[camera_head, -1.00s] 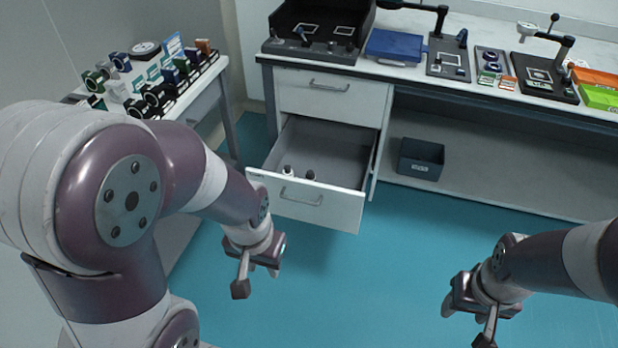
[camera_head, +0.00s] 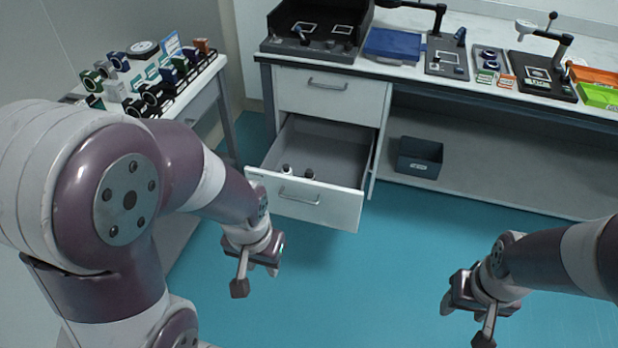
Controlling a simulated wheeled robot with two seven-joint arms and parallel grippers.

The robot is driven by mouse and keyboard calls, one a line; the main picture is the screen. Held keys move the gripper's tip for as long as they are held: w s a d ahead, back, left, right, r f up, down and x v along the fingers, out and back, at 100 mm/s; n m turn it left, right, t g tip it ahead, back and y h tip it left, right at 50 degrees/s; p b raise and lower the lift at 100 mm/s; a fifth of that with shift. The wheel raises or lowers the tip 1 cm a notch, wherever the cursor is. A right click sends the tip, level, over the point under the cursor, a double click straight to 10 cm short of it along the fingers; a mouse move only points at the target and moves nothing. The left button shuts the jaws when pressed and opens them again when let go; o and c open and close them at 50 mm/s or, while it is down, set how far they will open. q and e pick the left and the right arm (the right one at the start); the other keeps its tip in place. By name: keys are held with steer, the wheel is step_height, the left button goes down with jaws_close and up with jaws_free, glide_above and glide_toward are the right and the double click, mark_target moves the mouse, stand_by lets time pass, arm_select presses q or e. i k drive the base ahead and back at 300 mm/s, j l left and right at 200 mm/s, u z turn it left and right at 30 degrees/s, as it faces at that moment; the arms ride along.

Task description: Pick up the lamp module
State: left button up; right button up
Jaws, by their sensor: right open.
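Two small cylindrical items lie in the open lower drawer (camera_head: 307,208): one with a white top (camera_head: 287,169) and a darker one (camera_head: 309,174). They are partly hidden by the drawer front, and I cannot tell which, if either, is the lamp module. My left gripper (camera_head: 257,278) hangs over the floor in front of the drawer, open and empty, apart from the drawer. My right gripper (camera_head: 467,322) is at the lower right over the floor, open and empty, far from the drawer.
The bench on the right carries a black open box (camera_head: 318,22), a blue case (camera_head: 394,45), optical stations and orange and green trays (camera_head: 601,96). A dark bin (camera_head: 419,157) sits on the lower shelf. A left side table holds several optical parts (camera_head: 150,75). The blue floor is clear.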

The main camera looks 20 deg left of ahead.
mark_target(286, 170)
steer(key=i+j, duration=0.15)
steer(key=i, duration=0.7)
steer(key=i+j+u, duration=0.1)
steer(key=i, duration=0.75)
